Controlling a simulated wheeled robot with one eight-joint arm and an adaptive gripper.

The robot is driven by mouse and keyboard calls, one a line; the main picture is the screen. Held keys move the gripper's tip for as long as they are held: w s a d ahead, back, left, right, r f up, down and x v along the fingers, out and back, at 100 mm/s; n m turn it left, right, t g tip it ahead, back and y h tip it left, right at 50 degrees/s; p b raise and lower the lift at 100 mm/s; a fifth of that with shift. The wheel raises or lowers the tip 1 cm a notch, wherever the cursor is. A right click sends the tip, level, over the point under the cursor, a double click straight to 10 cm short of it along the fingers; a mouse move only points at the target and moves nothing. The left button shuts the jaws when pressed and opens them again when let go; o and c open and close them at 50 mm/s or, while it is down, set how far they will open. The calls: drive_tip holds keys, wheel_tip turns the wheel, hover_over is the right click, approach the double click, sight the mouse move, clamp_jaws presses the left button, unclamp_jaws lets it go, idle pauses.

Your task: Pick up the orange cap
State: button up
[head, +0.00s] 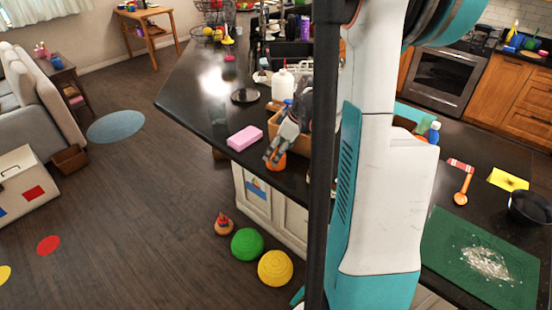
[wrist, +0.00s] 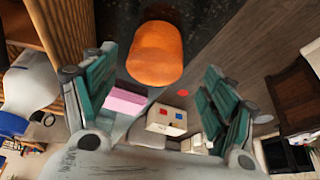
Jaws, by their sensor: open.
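The orange cap (wrist: 155,55) shows large in the wrist view, at top centre, on the dark counter by its edge. It lies ahead of my gripper (wrist: 155,95), between the lines of its two teal-padded fingers. The fingers are spread apart and nothing is between them. In the head view the cap (head: 276,160) is a small orange shape at the counter's front edge. My gripper (head: 273,154) is just above it there and hides part of it. I cannot tell whether they touch.
A pink block (head: 244,138) lies left of the cap on the counter. A wooden crate (head: 286,128) stands close behind my gripper, and a white bottle (head: 283,84) is farther back. The counter's edge drops to the floor, where green (head: 247,244) and yellow (head: 275,268) balls lie.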

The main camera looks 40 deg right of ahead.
sight(275, 153)
drive_tip(key=x, duration=0.3)
drive_tip(key=shift+w+d+f, duration=0.25)
drive_tip(key=shift+w, duration=0.1)
drive_tip(key=shift+w+a+f, duration=0.1)
drive_tip(key=shift+w+f, duration=0.05)
drive_tip(key=shift+f, duration=0.3)
drive_tip(key=c, duration=0.9)
